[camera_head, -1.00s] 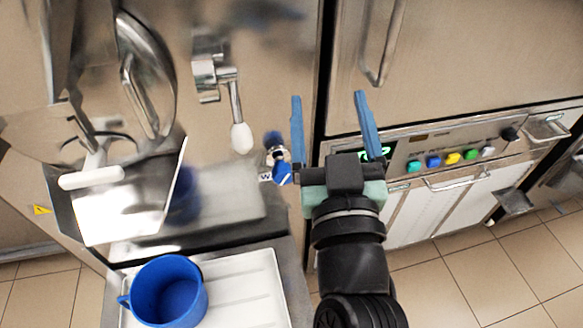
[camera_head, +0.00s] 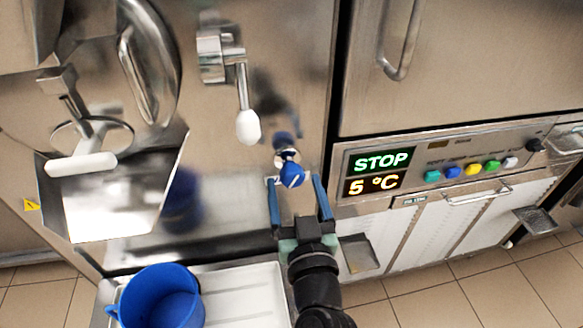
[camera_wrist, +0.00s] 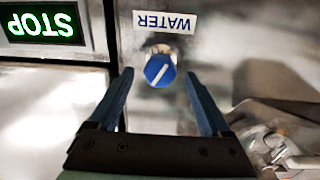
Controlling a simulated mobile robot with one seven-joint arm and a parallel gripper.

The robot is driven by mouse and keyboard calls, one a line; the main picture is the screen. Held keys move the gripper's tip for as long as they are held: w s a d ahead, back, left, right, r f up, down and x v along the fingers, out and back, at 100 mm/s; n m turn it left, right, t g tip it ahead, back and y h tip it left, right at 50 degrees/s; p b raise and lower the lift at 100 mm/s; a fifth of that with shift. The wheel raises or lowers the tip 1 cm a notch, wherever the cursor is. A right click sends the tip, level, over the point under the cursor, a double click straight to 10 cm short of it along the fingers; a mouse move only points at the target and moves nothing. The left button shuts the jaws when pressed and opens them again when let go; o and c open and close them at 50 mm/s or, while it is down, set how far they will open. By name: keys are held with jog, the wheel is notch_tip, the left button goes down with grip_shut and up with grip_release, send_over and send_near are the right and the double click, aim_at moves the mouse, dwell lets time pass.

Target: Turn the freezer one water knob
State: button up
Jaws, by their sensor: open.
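The water knob (camera_head: 291,174) is a small blue round knob with a white line, on a metal stem on the steel front of the freezer (camera_head: 240,200). My gripper (camera_head: 294,179) is open, with its two blue fingers pointing up at the knob in the head view. In the wrist view the knob (camera_wrist: 160,70) lies under a WATER label, roughly between and just beyond the fingertips (camera_wrist: 157,72). The fingers look apart from it. Its white line runs diagonally there.
A lever with a white grip (camera_head: 248,126) hangs up and left of the knob. A steel chute (camera_head: 110,200) is at left. A blue jug (camera_head: 160,298) stands on a white tray (camera_head: 245,293) below. A panel (camera_head: 440,170) with coloured buttons reads STOP and 5 °C at right.

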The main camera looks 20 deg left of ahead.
aim_at(294, 181)
jog(key=shift+x, duration=2.05)
jog(key=shift+c, duration=0.4)
grip_shut()
jog(key=m+p, duration=0.2)
jog(key=m, duration=0.4)
jog(key=m+p, duration=0.2)
jog(key=m, duration=0.4)
jog(key=shift+g, duration=0.3)
jog(key=shift+f, duration=0.1)
